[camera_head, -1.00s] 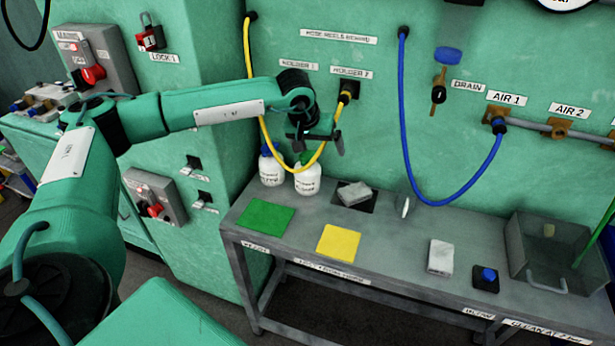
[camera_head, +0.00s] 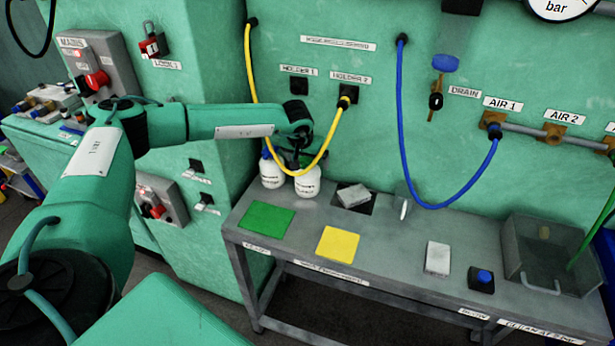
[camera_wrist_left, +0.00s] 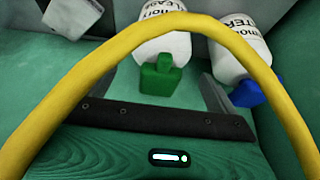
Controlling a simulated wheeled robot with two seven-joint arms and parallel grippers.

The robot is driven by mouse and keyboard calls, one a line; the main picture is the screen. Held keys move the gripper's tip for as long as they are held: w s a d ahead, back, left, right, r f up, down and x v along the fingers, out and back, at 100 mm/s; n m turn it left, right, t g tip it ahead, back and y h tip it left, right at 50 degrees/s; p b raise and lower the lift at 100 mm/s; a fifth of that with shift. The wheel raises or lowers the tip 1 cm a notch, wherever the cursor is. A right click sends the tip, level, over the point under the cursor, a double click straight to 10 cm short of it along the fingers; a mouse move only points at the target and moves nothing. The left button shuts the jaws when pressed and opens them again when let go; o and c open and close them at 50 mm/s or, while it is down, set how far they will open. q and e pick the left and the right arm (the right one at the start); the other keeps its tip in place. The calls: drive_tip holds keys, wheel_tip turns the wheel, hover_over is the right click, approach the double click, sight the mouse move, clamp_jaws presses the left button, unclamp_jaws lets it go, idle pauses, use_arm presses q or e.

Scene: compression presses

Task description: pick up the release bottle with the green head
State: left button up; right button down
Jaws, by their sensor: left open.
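The release bottle with the green head (camera_head: 307,183) is white and stands upright at the back left of the steel bench. Its head is mostly hidden by my gripper in the head view; the left wrist view shows the green head (camera_wrist_left: 159,78) and white body. A blue-headed white bottle (camera_head: 271,174) stands just to its left; it also shows in the left wrist view (camera_wrist_left: 243,50). My left gripper (camera_head: 298,154) is open, at about the height of the bottle heads. Its fingers are dark and hard to make out. My right gripper is not in view.
A yellow hose (camera_head: 322,165) hangs in a loop by my left gripper and crosses the left wrist view (camera_wrist_left: 100,65). A green mat (camera_head: 266,217), a yellow mat (camera_head: 338,243) and a grey block (camera_head: 353,195) lie on the bench (camera_head: 385,250). A blue hose (camera_head: 420,195) hangs further right.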

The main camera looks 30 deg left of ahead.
use_arm(q)
drive_tip(key=shift+x, duration=1.55)
drive_tip(key=shift+r, duration=0.1)
drive_tip(key=shift+c, duration=0.4)
drive_tip(key=c, duration=1.4)
drive_tip(key=shift+w, duration=0.1)
drive_tip(key=shift+c, duration=0.8)
drive_tip(key=shift+r, duration=0.1)
